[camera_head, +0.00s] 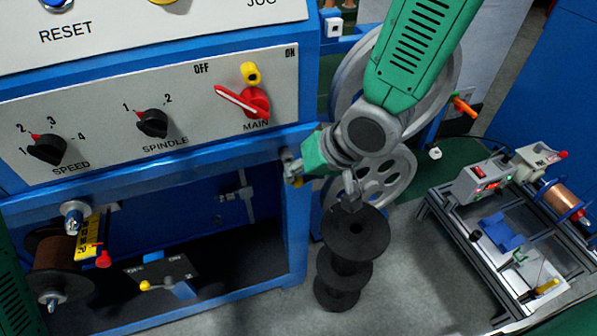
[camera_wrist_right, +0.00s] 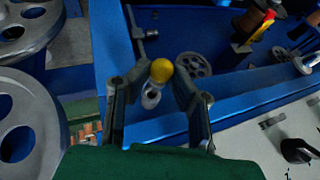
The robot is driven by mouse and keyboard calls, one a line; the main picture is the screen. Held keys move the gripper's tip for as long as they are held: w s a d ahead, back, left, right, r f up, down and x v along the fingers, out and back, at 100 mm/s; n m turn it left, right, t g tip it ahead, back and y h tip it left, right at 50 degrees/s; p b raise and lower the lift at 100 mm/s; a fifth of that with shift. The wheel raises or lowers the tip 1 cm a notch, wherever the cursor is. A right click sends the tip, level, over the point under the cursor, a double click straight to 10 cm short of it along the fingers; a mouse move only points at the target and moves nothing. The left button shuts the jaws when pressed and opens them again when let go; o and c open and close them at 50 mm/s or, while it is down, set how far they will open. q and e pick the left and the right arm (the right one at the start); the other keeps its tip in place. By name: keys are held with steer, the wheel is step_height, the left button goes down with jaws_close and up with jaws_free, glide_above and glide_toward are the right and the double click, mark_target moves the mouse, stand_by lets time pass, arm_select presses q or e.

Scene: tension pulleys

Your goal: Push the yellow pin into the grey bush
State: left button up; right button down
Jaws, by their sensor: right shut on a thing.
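My right gripper (camera_head: 293,170) is at the blue frame post below the control panel. In the right wrist view the gripper (camera_wrist_right: 161,76) has its two fingers closed in around the round yellow head of the yellow pin (camera_wrist_right: 162,70). The pin's shaft is hidden. A light grey round part, likely the grey bush (camera_wrist_right: 151,97), shows just below the yellow head. I cannot tell how far the pin sits in it. In the head view only a small bit of yellow (camera_head: 297,181) shows by the fingers. My left gripper is not in view.
The control panel (camera_head: 200,100) with its red main switch (camera_head: 257,102) is close above the gripper. Grey wheels (camera_head: 385,178) stand behind my arm. Stacked black spools (camera_head: 343,272) stand below it. A bench with small devices (camera_head: 495,230) is at the right.

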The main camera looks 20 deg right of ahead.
mark_target(287, 164)
steer(key=shift+p, duration=0.3)
stand_by(0.4)
steer(key=shift+w, duration=0.1)
steer(key=shift+w+p, duration=0.8)
steer(key=shift+w, duration=0.55)
steer(key=shift+w+p, duration=0.35)
steer(key=shift+w, duration=0.05)
steer(key=shift+w+r, duration=0.15)
steer(key=shift+w, duration=0.05)
stand_by(0.6)
steer(key=c, duration=1.4)
jaws_free()
steer(key=shift+o, duration=0.2)
